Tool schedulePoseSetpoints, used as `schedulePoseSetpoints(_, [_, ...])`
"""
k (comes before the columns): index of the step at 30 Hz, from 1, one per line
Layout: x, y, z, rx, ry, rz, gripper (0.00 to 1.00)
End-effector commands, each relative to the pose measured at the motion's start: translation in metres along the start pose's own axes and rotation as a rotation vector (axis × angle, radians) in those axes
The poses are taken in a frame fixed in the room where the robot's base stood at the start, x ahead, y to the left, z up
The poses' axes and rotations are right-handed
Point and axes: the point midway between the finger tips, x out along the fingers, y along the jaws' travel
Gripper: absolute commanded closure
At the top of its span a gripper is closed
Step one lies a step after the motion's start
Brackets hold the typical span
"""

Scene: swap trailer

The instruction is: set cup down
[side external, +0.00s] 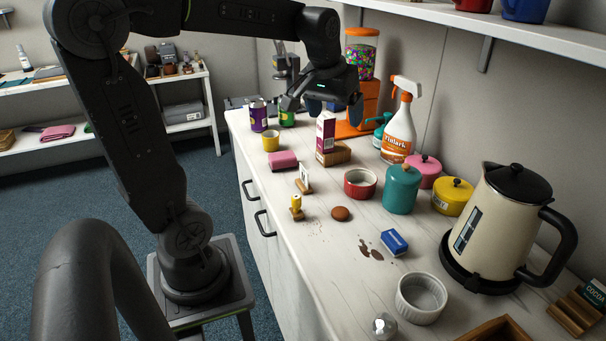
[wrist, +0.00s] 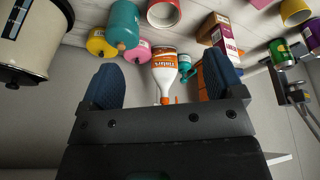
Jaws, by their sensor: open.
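A red mug (side external: 473,4) and a blue mug (side external: 524,9) stand on the upper shelf, cut off by the frame. My gripper (side external: 322,106) is above the back of the counter, apart from the yellow cup. In the wrist view my gripper (wrist: 162,74) has its blue fingers wide apart, with nothing held between them.
A spray bottle (side external: 399,130), a carton (side external: 325,132) and a candy dispenser (side external: 362,65) stand near my gripper. A teal canister (side external: 402,188), a red bowl (side external: 360,183) and a kettle (side external: 500,225) stand closer.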

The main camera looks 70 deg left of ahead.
Motion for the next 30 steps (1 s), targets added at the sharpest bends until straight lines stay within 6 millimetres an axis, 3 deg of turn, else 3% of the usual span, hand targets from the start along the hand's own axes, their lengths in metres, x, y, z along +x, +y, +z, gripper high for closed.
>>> schedulePoseSetpoints(1, [-0.009, 0.016, 0.029, 0.089, 0.028, 0.027, 0.13])
schedulePoseSetpoints(6, [-0.019, 0.042, 0.113, 0.344, 0.103, 0.105, 0.13])
schedulePoseSetpoints(9, [-0.018, 0.045, 0.148, 0.450, 0.136, 0.140, 0.13])
schedulePoseSetpoints(12, [-0.015, 0.046, 0.169, 0.517, 0.157, 0.164, 0.13])
schedulePoseSetpoints(17, [-0.013, 0.045, 0.181, 0.555, 0.167, 0.176, 0.13])
schedulePoseSetpoints(30, [-0.013, 0.045, 0.180, 0.552, 0.166, 0.175, 0.13])
